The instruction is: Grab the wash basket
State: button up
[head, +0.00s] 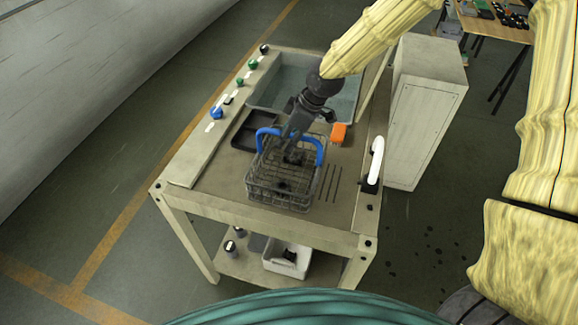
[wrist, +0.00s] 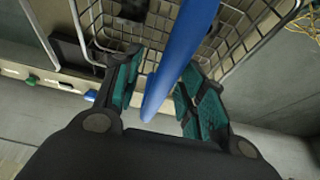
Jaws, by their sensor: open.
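The wash basket (head: 283,186) is a grey wire basket with a blue arched handle (head: 319,150). It stands upright on the bench top near its front edge, with some dark items inside. My gripper (head: 293,140) reaches down from the upper right to the top of the handle. In the wrist view, the blue handle (wrist: 180,60) runs between the two teal-padded fingers of my gripper (wrist: 158,100). The fingers are open, with a gap visible beside the handle. Part of the wire basket (wrist: 240,40) shows behind the fingers. My gripper hides the handle's middle in the head view.
The bench (head: 210,180) has a water-filled sink (head: 270,85) behind the basket and a dark tray (head: 250,130) at its left. An orange block (head: 339,132), thin rods (head: 329,184) and a white handle (head: 376,160) lie right. A grey cabinet (head: 425,115) stands beyond.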

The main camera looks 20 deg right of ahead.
grip_shut()
jog(key=shift+w+r, duration=0.1)
dwell(0.6)
